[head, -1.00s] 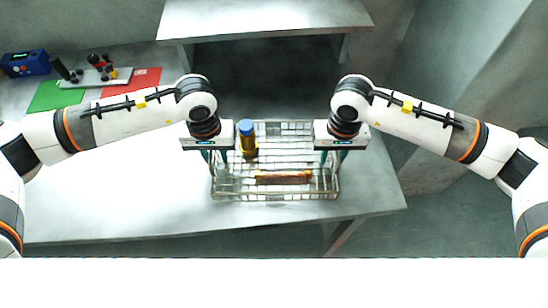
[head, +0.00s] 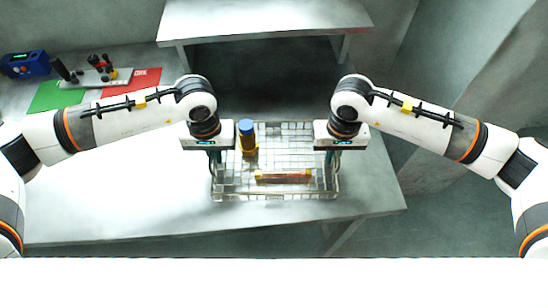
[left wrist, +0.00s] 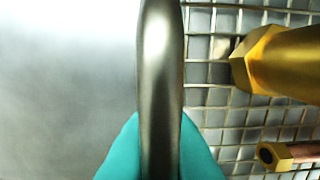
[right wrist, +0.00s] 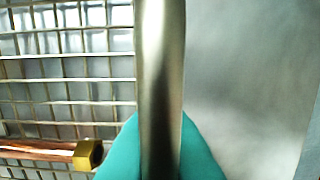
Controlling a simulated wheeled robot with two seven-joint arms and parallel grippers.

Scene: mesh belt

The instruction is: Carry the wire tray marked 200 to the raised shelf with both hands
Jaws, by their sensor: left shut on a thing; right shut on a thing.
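The wire tray (head: 275,194) is a mesh basket at the front of the table, in front of the shelf. No mark can be read on it. It holds an upright brass-coloured part with a blue top (head: 247,138) and a lying copper tube with brass ends (head: 284,176). My left gripper (head: 213,160) is shut on the tray's left side bar (left wrist: 160,80); teal fingers clasp it. My right gripper (head: 334,160) is shut on the right side bar (right wrist: 160,80). Whether the tray touches the table cannot be told. The raised shelf (head: 265,18) is at the back and looks bare.
A green mat (head: 52,97) and a red mat (head: 146,78) lie at the back left, with a grey plate of small parts (head: 97,80) and a blue device (head: 25,64). The table (head: 120,205) is clear left of the tray.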

